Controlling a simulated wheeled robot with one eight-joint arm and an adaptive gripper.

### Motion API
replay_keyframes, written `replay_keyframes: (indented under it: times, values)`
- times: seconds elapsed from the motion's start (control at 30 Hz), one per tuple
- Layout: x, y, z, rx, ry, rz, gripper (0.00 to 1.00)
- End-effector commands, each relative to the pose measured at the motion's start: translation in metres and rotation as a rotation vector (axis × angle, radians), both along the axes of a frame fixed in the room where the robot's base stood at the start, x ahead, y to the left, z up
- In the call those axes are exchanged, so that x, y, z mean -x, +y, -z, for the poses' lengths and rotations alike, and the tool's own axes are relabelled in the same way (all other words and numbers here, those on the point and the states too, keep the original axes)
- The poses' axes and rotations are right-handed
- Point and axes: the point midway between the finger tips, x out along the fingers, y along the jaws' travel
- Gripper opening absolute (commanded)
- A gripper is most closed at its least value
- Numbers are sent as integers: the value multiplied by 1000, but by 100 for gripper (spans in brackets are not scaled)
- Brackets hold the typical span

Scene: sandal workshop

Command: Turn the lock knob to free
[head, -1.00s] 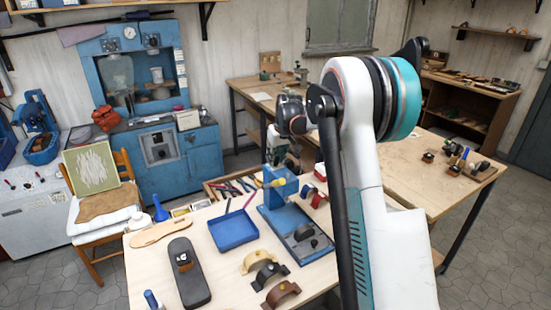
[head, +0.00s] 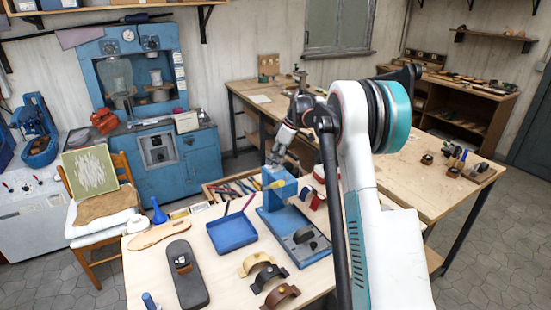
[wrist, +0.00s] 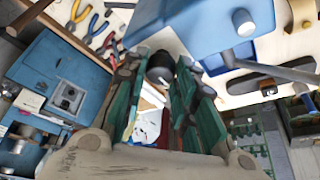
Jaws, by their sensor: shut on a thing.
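The blue press (head: 275,200) stands on the front bench, with its upright block at the back and a flat base in front. My gripper (head: 274,163) reaches down at the top of this block in the head view. In the wrist view, my gripper (wrist: 162,85) has its green-padded fingers on either side of a dark round knob (wrist: 160,68), which looks like the lock knob. It is shut on this knob. The blue press body (wrist: 190,28) is just beside it. The knob is hidden in the head view, and its turn angle cannot be read.
A blue tray (head: 232,233) lies left of the press. Several curved pieces (head: 270,278) and a dark sandal sole (head: 187,275) lie in front. Tools (head: 232,186) fill a box behind. Red spools (head: 318,190) stand close to the right of the block.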

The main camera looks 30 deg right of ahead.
Motion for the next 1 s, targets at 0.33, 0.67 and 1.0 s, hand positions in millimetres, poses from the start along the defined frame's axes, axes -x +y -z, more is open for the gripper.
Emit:
replay_keyframes:
  times: [0.33,0.67,1.0]
  values:
    - [0,-1,0,2,0,-71,2]
    - [0,-1,0,1,0,-73,2]
    - [0,-1,0,1,0,-72,45]
